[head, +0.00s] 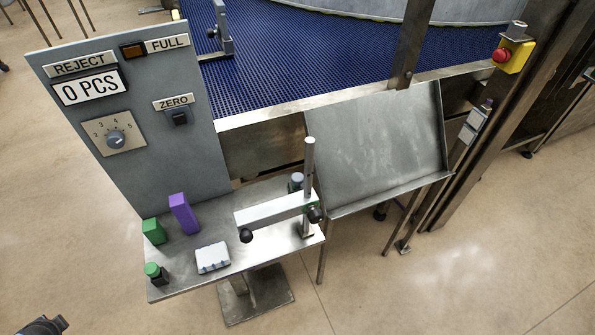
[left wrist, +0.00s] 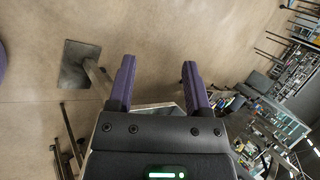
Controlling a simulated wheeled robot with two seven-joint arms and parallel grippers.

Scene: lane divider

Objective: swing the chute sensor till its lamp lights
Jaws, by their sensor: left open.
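The chute sensor shows in the head view as a pale bar (head: 270,211) on an upright steel post (head: 309,160) at the shelf's right end. The bar points left, away from the chute (head: 375,140), with a black ball knob (head: 246,236) at its left end. A dark clamp knob (head: 315,215) is beside the post. An amber lamp (head: 133,51) next to the FULL label looks dark. My left gripper (left wrist: 158,65) is open and empty in the left wrist view, above floor. A dark part of my left arm shows at the head view's bottom left corner, well away from the bar.
The steel shelf (head: 185,284) carries a purple block (head: 183,213), a green block (head: 154,232), a white box (head: 212,257) and a green-topped button (head: 155,272). A grey panel (head: 150,140) rises behind. A blue belt (head: 300,50) runs beyond. Floor in front is clear.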

